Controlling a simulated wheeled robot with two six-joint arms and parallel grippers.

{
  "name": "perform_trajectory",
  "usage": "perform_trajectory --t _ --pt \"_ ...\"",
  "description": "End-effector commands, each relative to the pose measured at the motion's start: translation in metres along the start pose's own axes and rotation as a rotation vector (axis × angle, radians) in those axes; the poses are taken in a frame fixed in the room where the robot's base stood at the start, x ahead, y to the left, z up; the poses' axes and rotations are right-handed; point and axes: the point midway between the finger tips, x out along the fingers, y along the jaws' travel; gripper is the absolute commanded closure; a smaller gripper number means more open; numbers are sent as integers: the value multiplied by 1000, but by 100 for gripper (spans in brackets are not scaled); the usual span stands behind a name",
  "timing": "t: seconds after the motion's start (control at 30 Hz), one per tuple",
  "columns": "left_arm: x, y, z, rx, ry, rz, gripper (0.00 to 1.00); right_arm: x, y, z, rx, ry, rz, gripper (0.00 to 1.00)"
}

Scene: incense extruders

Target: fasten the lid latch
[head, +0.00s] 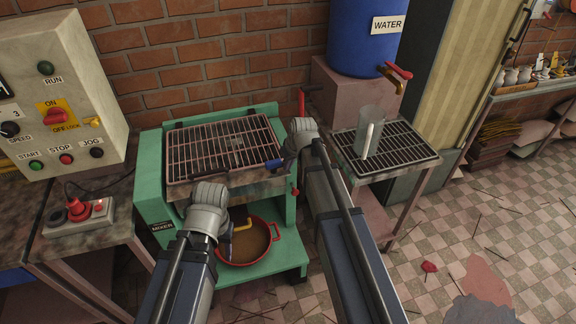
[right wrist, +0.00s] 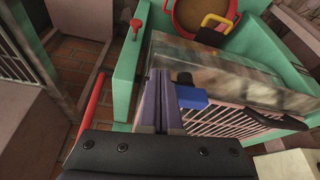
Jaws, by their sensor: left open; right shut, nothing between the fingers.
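The mixer's barred lid (head: 225,148) lies flat over the trough of the green machine (head: 152,205). A blue latch (head: 275,163) sits at the trough's front right corner; it is a blue block beside a dark knob in the right wrist view (right wrist: 192,98). My right gripper (right wrist: 162,78) is shut and empty, its fingertips just beside the blue latch; I cannot tell whether they touch it. In the head view its wrist hides most of the fingers. My left gripper (head: 229,238) is open, low before the trough, partly hidden by its own wrist.
A red bowl (head: 272,258) of brown material stands on the machine's lower shelf, with a yellow handle (head: 243,225) above it. A red knob (head: 295,191) is on the machine's right side. A control box (head: 75,95) is left.

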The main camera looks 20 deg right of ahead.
Motion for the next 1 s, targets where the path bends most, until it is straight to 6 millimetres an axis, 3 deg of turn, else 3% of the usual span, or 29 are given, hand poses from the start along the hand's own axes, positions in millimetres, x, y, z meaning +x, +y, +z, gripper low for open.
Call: perform_trajectory --t 0.7,1.0 --pt "0 0 0 0 0 0 50 10 12 -26 -508 1 -204 100" --pt "0 0 0 0 0 0 50 12 12 -31 -577 1 -231 100"
